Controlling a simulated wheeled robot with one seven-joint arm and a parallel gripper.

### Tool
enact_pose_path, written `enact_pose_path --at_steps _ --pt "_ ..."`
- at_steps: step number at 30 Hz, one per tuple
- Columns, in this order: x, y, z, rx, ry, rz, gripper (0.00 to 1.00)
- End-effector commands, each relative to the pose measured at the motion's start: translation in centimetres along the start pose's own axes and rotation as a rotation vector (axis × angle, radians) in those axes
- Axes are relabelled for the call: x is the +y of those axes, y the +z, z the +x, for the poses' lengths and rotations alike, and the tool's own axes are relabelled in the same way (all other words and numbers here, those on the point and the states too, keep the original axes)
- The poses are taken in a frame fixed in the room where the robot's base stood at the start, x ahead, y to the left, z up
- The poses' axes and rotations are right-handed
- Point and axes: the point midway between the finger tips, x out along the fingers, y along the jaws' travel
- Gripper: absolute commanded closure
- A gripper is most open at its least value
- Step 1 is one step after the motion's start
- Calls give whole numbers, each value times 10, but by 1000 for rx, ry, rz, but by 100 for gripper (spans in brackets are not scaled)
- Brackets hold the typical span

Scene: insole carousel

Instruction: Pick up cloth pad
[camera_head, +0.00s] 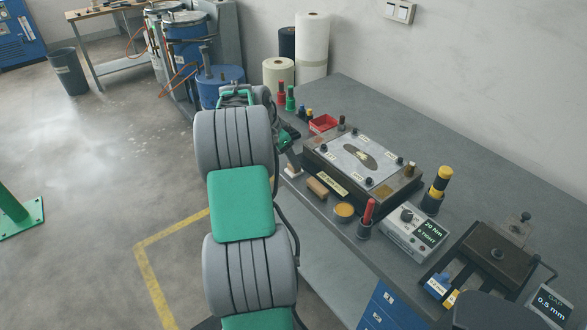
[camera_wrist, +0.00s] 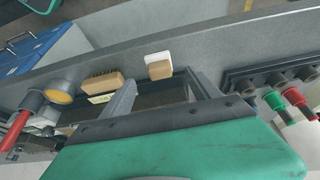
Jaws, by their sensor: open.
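A small pad (camera_wrist: 157,57), white with a tan block on it, lies near the edge of the grey bench. I take it to be the cloth pad. In the head view its white part (camera_head: 291,172) shows just below my gripper (camera_head: 291,158), partly hidden by it. In the wrist view my gripper (camera_wrist: 159,79) has its two fingers spread apart with nothing between them. The pad appears just beyond the fingertips, between their lines. I cannot tell the exact height of the fingers above the bench.
A wooden brush (camera_wrist: 103,83) lies left of the pad in the wrist view. A yellow-lidded tin (camera_head: 344,211) and a red-handled tool (camera_head: 368,211) stand further along the edge.

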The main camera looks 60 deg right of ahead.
Motion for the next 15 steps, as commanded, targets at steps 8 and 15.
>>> enact_pose_path --at_steps 8,15 --pt "3 4 44 -4 3 -5 29" --pt "1 4 62 -1 -3 -7 29"
